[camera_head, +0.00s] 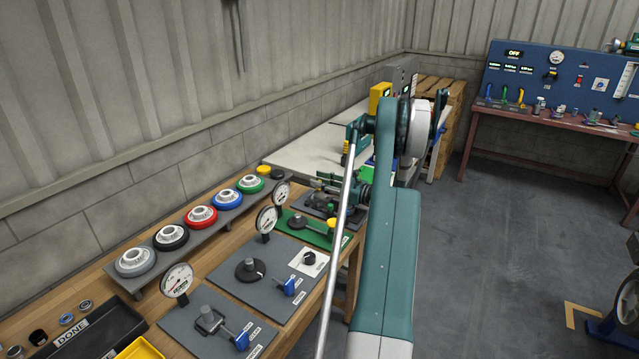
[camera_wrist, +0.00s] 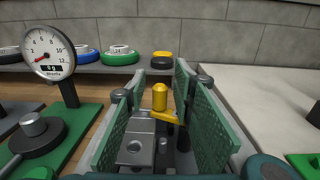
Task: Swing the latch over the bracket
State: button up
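The latch (camera_wrist: 168,116) shows in the wrist view as a yellow bar with an upright yellow knob (camera_wrist: 160,95) beside or behind it. The bar's right end is near a dark post. A grey metal block with a round hole, which looks like the bracket (camera_wrist: 136,150), sits left of and nearer than the bar. My gripper (camera_wrist: 158,105) is open, with green textured fingers on both sides of these parts. I cannot tell whether a finger touches them. In the head view my gripper (camera_head: 337,188) is low over a dark plate and hides most of the fixture.
A dial gauge (camera_wrist: 48,52) on a green plate stands close to the left. A shelf of coloured wheels (camera_head: 201,216) runs along the wall. Grey plates with blue-handled fixtures (camera_head: 290,287) lie nearer on the bench. A pale table (camera_head: 305,150) stands beyond.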

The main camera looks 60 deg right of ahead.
grip_shut()
jog(key=shift+y, duration=0.3)
jog(key=shift+s+a+n+g+y+b, duration=0.15)
jog(key=shift+s+n+g+y, duration=0.25)
jog(key=shift+n+y, duration=0.85)
jog(key=shift+s+d+n+g+y+b, duration=0.1)
jog(key=shift+s+n+g+y+b, duration=0.2)
jog(key=shift+n+y, duration=0.95)
jog(key=shift+s+m+y, duration=0.1)
jog(key=shift+m+y, duration=0.3)
grip_release()
